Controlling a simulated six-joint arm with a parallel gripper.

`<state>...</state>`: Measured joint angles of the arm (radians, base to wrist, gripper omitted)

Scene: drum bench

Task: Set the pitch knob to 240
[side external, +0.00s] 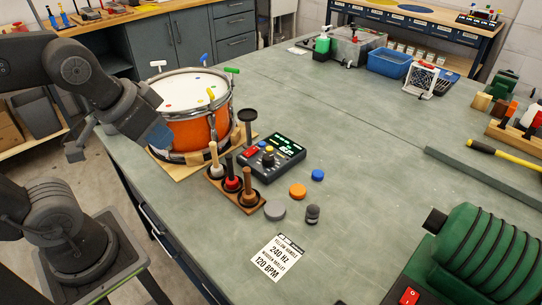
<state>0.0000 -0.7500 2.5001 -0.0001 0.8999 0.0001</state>
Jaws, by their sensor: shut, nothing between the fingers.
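The dark control box (272,156) sits on the bench right of the drum. The knob's labels and setting are too small to read, so I cannot tell which control is pitch. A printed card (278,258) in front reads yellow handle, 240 Hz, wooden mallet, 120 BPM. My gripper (75,153) is at the left, beyond the bench edge, well away from the box. It appears shut and empty.
The orange drum (190,125) carries coloured-handled keys. A wooden rack (222,190) of upright mallets stands close in front of the box. Grey, orange and blue discs (297,190) lie to its right. A green ribbed machine (480,250) fills the lower right. The bench's middle is clear.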

